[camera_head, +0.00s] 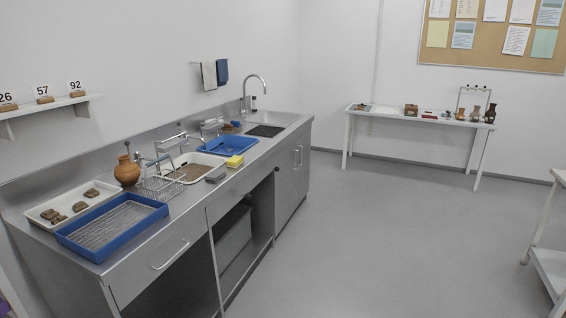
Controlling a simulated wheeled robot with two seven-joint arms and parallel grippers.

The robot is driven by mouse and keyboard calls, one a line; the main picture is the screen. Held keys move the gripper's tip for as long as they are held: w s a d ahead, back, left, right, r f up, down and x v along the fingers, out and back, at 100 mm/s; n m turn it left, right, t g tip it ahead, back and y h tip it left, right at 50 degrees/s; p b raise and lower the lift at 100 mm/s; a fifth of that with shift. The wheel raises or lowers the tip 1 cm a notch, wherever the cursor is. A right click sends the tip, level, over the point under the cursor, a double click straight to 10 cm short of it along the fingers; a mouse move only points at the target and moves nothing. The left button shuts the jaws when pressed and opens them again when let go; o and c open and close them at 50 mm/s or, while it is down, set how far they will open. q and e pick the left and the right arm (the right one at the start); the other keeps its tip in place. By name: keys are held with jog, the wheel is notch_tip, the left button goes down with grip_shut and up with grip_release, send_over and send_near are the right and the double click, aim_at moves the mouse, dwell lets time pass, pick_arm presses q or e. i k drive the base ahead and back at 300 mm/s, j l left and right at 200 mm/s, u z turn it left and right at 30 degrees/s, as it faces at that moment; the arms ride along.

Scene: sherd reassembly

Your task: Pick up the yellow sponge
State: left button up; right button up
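The yellow sponge (235,161) lies on the steel counter, near its front edge. It is just in front of the blue basin (228,146) and to the right of a small grey block (215,174). Nothing is touching it from above. Neither of my grippers shows in the head view.
The steel counter (180,212) also holds a blue tray with a rack (158,207), a white tray with sherds (47,210), an orange-brown jug (127,171), a wire rack (160,188) and a white basin (180,160). The grey floor (370,230) to the right is clear.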

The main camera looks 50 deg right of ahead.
aim_at(235, 162)
jog(key=z, duration=2)
jog(key=i+j+z, duration=0.1)
jog(key=z, duration=1.1)
jog(key=j+z, duration=0.1)
jog(key=z, duration=0.45)
jog(key=j+z, duration=0.1)
jog(key=z, duration=0.5)
jog(key=j+z, duration=0.1)
jog(key=z, duration=1.1)
jog(key=j+z, duration=0.1)
jog(key=z, duration=0.5)
jog(key=k+j+z, duration=0.15)
jog(key=z, duration=0.15)
jog(key=k+z, duration=0.3)
jog(key=k+u, duration=0.2)
jog(key=u, duration=0.3)
jog(key=k+j+u, duration=0.15)
jog(key=u, duration=0.9)
jog(key=j+u, duration=0.1)
jog(key=u, duration=0.4)
jog(key=k+j+u, duration=0.1)
jog(key=u, duration=0.95)
jog(key=j+u, duration=0.15)
jog(key=u, duration=0.9)
jog(key=i+j+u, duration=0.1)
jog(key=u, duration=0.95)
